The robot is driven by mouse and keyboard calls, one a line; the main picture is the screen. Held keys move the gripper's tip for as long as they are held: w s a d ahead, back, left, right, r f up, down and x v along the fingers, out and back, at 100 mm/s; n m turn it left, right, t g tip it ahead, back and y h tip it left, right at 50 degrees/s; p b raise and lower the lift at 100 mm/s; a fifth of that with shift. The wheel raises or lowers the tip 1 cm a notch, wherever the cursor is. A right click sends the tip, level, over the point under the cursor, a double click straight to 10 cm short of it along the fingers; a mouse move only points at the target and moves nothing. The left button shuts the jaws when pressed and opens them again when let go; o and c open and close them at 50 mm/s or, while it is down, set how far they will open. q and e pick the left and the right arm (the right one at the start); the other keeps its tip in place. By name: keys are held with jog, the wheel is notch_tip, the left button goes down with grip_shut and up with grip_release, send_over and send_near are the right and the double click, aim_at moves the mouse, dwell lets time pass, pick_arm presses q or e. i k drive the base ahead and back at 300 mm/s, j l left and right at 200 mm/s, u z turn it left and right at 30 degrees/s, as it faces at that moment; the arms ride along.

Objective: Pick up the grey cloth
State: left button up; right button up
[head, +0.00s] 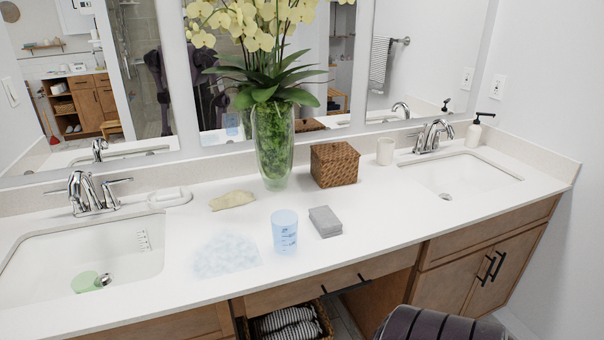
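The grey cloth (325,221) lies on the white countertop (370,232), in the middle of the head view. It looks like a small folded block with flat sides. A translucent blue cup (284,232) with markings stands just to its left, with a narrow gap between them. A beige-yellow cloth or sponge-like piece (232,200) lies farther back to the left. Neither of my grippers shows in the head view, so I cannot see what they hold.
A brown wicker box (334,165) and a tall glass flower vase (272,150) stand behind the cloth. A pale bluish patch (226,256) covers the counter left of the cup. Sinks lie left (80,265) and right (470,174). The counter right of the cloth is clear.

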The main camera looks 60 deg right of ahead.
aim_at(327, 224)
jog(key=z, duration=1.95)
jog(key=i+l, duration=0.1)
